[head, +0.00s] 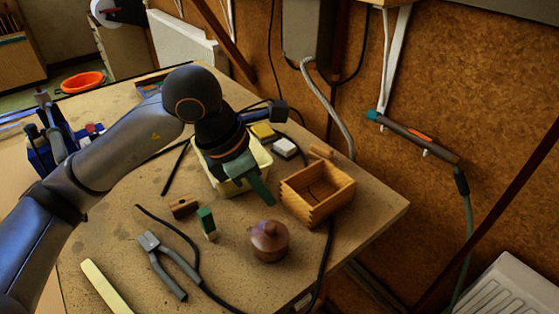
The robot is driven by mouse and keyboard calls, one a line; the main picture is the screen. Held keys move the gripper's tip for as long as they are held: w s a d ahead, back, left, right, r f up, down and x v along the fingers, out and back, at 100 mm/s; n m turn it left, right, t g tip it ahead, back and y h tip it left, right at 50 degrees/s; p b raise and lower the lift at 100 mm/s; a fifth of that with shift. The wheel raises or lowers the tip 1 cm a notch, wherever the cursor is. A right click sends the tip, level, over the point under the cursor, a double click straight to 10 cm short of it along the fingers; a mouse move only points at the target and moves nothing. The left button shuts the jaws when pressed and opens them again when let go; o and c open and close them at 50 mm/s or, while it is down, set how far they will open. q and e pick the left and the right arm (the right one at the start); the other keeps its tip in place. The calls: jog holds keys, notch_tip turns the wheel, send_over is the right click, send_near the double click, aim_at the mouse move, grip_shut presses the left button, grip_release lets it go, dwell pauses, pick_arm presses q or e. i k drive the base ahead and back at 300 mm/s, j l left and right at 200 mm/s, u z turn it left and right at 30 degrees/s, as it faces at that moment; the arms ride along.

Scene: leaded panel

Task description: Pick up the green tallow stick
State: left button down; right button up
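A small upright green block with a pale lower end (206,222), which looks like the green tallow stick, stands on the workbench in the head view. It is between a small wooden block and a round brown lidded pot. My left gripper (256,186) points down over the bench, up and to the right of the stick and apart from it. Its dark green fingers are seen at an angle, and their gap is not clear. I see nothing held in it. My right gripper is not in view.
A pale tub (211,173) is partly hidden behind my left gripper. An open wooden box (318,195) stands to the right, near the brown pot (269,241). Pliers (166,264), a pale yellow strip (105,287), a wooden block (184,206) and dark cables lie around the stick.

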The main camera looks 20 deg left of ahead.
aim_at(205, 215)
jog(key=k, duration=1)
